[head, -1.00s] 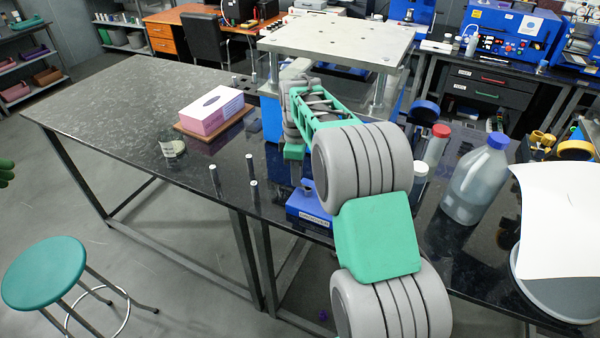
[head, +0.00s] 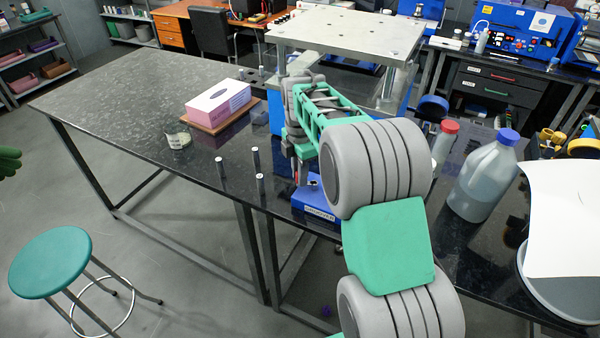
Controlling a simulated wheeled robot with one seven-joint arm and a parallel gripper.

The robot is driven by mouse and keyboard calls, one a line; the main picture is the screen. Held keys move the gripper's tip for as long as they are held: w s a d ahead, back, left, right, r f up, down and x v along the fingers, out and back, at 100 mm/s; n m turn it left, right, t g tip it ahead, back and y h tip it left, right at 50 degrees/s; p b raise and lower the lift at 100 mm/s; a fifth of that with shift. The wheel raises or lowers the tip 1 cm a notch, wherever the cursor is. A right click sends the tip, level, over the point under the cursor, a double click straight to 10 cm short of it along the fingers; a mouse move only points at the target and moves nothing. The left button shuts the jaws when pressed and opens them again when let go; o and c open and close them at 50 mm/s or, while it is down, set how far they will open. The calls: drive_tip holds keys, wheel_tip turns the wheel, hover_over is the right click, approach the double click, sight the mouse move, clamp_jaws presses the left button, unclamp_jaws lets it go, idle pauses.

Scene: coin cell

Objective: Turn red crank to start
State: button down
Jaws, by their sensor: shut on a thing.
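My gripper (head: 297,172) is small and far off, at the end of my grey and green arm, which hides much of the area behind it. It points down just above the low blue device (head: 318,209) at the front edge of the dark table. A thin strip of red, the visible part of the red crank (head: 294,167), shows at the fingers. The gripper is shut on it. The rest of the crank is hidden by the gripper and arm.
A metal platform (head: 345,32) on posts stands behind the arm. Several short metal posts (head: 220,168) stand left of the gripper. A tissue box (head: 218,101) and a glass jar (head: 178,140) are further left. Bottles, including a large blue-capped jug (head: 482,178), stand right of the arm.

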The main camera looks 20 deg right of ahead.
idle(0.4)
drive_tip(key=c, duration=1.3)
unclamp_jaws()
wheel_tip(320, 180, up, 7)
drive_tip(key=shift+f+b, duration=0.1)
drive_tip(key=shift+b, duration=0.4)
drive_tip(key=shift+r, duration=0.5)
drive_tip(key=shift+s, duration=0.1)
drive_tip(key=s+a+f+m+t, duration=0.1)
drive_tip(key=s+a+f+m, duration=0.1)
drive_tip(key=s+m, duration=0.8)
drive_tip(key=s+a+f+m+t, duration=0.2)
drive_tip(key=s+a+m, duration=0.1)
drive_tip(key=s+m, duration=0.7)
drive_tip(key=shift+s+a+f+t, duration=0.2)
drive_tip(key=shift+s+t, duration=0.1)
drive_tip(key=shift+s, duration=0.7)
